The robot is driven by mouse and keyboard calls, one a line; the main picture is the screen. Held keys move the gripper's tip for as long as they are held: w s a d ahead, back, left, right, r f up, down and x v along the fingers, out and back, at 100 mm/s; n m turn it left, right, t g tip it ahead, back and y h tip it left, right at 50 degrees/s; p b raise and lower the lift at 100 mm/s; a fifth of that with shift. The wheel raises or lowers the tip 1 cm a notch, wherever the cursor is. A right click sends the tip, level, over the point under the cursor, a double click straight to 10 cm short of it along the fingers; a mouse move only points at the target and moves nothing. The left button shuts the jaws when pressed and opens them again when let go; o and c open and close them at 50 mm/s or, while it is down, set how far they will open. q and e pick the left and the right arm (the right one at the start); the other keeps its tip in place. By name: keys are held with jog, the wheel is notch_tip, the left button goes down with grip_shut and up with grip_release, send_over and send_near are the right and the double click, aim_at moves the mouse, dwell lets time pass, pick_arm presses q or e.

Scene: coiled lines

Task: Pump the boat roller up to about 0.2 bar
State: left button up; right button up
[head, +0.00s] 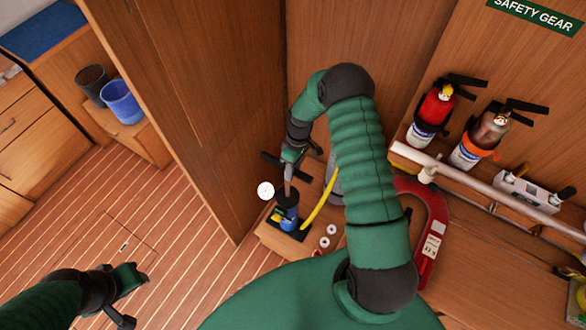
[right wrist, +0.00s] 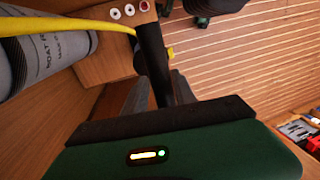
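The hand pump (head: 287,219), with a blue and black body, stands upright on a low wooden ledge. A white round gauge (head: 266,191) shows beside it; its reading is too small to tell. My right gripper (head: 290,158) is above the pump at its black crossbar handle (head: 269,158). In the right wrist view the handle (right wrist: 152,55) lies between the two fingers, which look closed on it. The grey boat roller (right wrist: 45,52) is at left there, mostly hidden behind my arm in the head view (head: 333,186). A yellow hose (head: 319,203) runs near it. My left gripper (head: 140,298) is open and empty over the floor.
White rings (head: 325,242) lie by the pump. A red horseshoe-shaped thing (head: 436,215), fire extinguishers (head: 433,112) and a white pole (head: 470,180) are at right. A wooden partition (head: 215,100) stands behind the pump. A blue bucket (head: 122,103) is far left. The left floor is clear.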

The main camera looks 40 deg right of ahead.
jog(key=shift+a, duration=0.2)
grip_shut()
jog(key=shift+d+r, duration=0.1)
jog(key=shift+d, duration=0.05)
dwell(0.7)
